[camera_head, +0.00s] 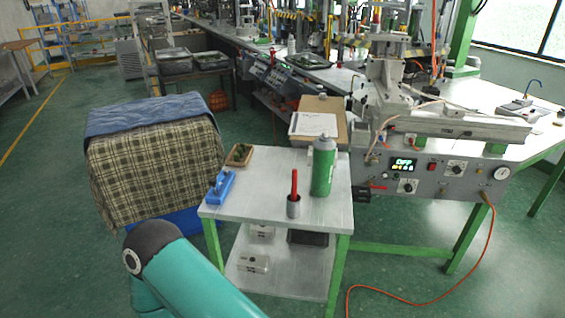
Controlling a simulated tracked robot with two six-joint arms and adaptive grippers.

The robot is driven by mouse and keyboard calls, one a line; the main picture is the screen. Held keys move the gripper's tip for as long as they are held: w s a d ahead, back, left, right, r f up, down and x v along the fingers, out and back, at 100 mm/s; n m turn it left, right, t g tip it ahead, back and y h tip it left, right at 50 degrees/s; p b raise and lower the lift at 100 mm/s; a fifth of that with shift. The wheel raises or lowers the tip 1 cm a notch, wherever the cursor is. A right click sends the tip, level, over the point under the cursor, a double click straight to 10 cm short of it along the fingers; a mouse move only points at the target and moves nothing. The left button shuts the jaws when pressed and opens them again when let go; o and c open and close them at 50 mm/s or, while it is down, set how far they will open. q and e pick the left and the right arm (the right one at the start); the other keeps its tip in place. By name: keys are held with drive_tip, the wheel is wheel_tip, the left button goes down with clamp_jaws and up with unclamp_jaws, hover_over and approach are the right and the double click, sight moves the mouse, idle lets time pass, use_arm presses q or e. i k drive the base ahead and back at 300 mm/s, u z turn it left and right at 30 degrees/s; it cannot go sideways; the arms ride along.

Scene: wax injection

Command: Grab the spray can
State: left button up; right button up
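The green spray can (323,168) with a grey top stands upright at the right side of a small white-topped side table (262,206) with green legs. Nothing is touching it. A teal arm link of mine with a dark joint cap is at the bottom left, in front of the table. Neither my left nor my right gripper is in view.
A grey cup with a red-handled tool (293,205) stands just left of the can. A blue tool (221,187) and a small brown tray (240,155) are at the left. The injection machine (430,150) stands close behind right. A cloth-covered stack (155,160) is left.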

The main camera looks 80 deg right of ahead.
sight(323, 149)
drive_tip(key=z, duration=0.1)
drive_tip(key=k, duration=1.75)
drive_tip(key=z, duration=1)
drive_tip(key=i, duration=0.8)
